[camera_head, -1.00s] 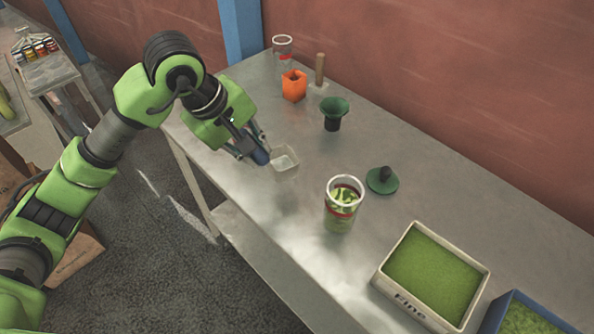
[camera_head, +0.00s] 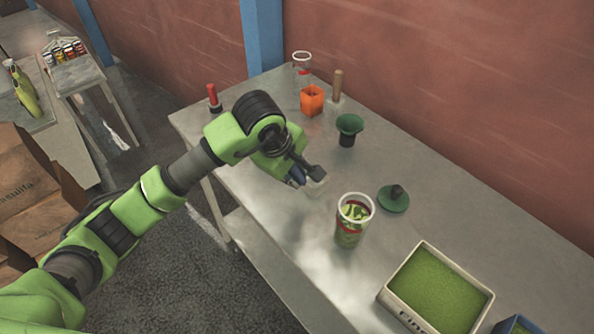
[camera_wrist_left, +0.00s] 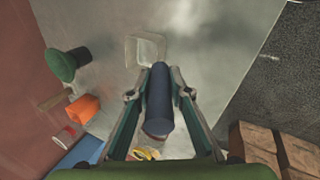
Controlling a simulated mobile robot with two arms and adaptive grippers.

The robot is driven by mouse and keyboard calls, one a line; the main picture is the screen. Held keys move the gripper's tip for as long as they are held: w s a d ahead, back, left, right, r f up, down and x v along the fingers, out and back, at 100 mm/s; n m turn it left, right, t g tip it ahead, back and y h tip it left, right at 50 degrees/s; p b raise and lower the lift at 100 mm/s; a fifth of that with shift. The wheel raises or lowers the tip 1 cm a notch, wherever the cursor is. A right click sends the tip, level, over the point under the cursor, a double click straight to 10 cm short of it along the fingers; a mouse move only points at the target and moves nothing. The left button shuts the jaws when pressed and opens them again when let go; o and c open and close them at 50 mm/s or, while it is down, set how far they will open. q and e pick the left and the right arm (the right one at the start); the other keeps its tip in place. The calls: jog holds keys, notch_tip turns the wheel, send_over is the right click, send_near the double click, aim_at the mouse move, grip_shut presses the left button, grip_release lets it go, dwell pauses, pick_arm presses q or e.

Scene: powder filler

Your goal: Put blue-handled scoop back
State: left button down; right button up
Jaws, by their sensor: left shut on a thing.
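The blue-handled scoop has a dark blue handle (camera_wrist_left: 158,105) and a clear, square bowl (camera_wrist_left: 146,48). My left gripper (camera_wrist_left: 159,92) is shut on the handle, with the bowl pointing ahead of the fingers. In the head view my left gripper (camera_head: 303,174) is over the left part of the metal table, and the bowl of the scoop (camera_head: 318,187) shows just beyond it. I cannot tell whether the bowl touches the table. My right gripper is out of view.
A jar (camera_head: 350,232) with green contents stands right of the scoop, near a green lid (camera_head: 394,199). A green funnel (camera_head: 348,128), orange cup (camera_head: 312,101), clear tube (camera_head: 302,68), wooden-handled tool (camera_head: 338,86) and red-handled tool (camera_head: 213,98) stand behind. The tray (camera_head: 462,322) holds green powder.

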pick_arm(q)
jog(key=shift+f, duration=0.1)
jog(key=shift+f, duration=0.1)
jog(key=c, duration=1.9)
grip_release()
jog(key=shift+r, duration=0.3)
jog(key=b+v, duration=0.3)
jog(key=v, duration=0.8)
jog(key=shift+s+r, duration=0.2)
jog(key=shift+r, duration=0.1)
